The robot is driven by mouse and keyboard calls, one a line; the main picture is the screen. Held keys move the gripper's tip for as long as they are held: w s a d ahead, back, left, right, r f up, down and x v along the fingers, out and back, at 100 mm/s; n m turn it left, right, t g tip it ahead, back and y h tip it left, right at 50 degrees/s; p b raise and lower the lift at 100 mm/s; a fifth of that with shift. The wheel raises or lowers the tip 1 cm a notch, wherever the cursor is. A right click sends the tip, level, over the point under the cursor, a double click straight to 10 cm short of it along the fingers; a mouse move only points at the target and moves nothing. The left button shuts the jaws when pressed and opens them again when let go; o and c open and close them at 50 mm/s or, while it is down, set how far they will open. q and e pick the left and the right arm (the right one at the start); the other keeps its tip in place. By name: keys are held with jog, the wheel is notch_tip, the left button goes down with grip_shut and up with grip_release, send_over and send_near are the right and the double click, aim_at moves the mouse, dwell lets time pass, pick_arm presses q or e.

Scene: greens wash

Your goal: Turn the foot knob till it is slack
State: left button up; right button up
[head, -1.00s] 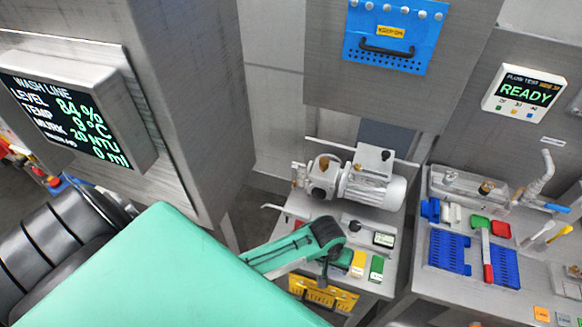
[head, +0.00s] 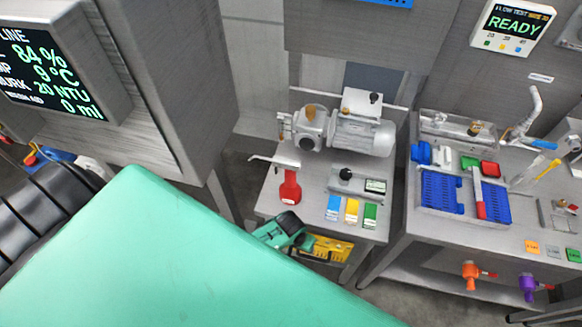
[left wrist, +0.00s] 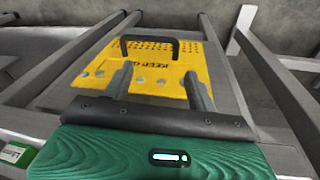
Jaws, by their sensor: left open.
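No part that I can surely name as the foot knob shows. A black knob (head: 346,173) stands on the small bench beside a little display; I cannot tell whether it is the one meant. My left gripper (left wrist: 158,76) is open and empty, its two fingers apart in front of a yellow guard plate (left wrist: 185,72) with a black handle and several grey screw heads. That plate shows in the head view (head: 335,250) under the bench's front edge. There my left forearm end hides its left part, and the fingertips are hidden. My right gripper is not in view.
A pump with a motor (head: 362,138) stands at the bench's back. A red tool-like thing (head: 289,188) and blue, yellow and green tags lie in front. Bench legs flank the plate in the wrist view. Orange (head: 470,275) and purple (head: 527,285) valves stick out at right.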

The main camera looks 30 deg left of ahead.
pick_arm(q)
notch_tip(320, 180, down, 7)
jog(key=s+a+b, duration=0.1)
jog(key=s, duration=0.1)
jog(key=shift+s+a+r, duration=0.15)
jog(key=shift+s+a, duration=0.15)
jog(key=shift+s, duration=0.05)
